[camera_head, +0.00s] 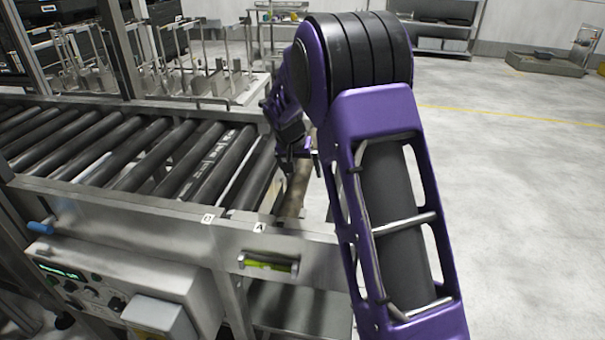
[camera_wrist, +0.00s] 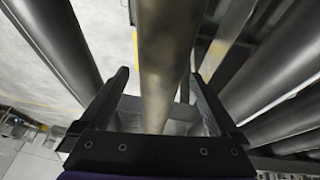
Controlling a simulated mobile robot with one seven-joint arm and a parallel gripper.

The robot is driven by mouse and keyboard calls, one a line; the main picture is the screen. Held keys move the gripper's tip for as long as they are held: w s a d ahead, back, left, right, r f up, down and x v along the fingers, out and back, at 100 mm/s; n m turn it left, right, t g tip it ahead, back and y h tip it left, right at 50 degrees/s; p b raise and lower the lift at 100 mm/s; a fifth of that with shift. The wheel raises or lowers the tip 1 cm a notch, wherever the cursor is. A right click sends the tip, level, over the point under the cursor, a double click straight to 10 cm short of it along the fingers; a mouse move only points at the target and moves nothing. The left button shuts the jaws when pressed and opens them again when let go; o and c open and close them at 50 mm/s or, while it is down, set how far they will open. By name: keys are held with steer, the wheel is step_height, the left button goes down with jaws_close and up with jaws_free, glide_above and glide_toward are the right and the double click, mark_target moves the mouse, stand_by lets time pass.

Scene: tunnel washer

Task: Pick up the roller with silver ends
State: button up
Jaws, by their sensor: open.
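A brownish, worn metallic roller (camera_head: 294,196) lies at the right end of the conveyor, by the label A. In the wrist view this roller (camera_wrist: 163,50) runs lengthwise between my fingers. I cannot make out silver ends on it, as its far end is out of view and its near end is behind my gripper. My gripper (camera_head: 300,160) points down at this roller in the head view. In the wrist view my gripper (camera_wrist: 158,76) is open, with one finger on each side of the roller. I cannot tell whether either finger touches it.
Dark rollers (camera_head: 187,160) fill the conveyor to the left. The steel conveyor frame (camera_head: 165,208) runs along the front, with a control box (camera_head: 110,290) below it. A rack with upright rods (camera_head: 190,75) stands behind. The floor (camera_head: 520,200) to the right is clear.

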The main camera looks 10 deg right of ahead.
jaws_close()
steer(key=shift+w+r, duration=0.1)
stand_by(0.7)
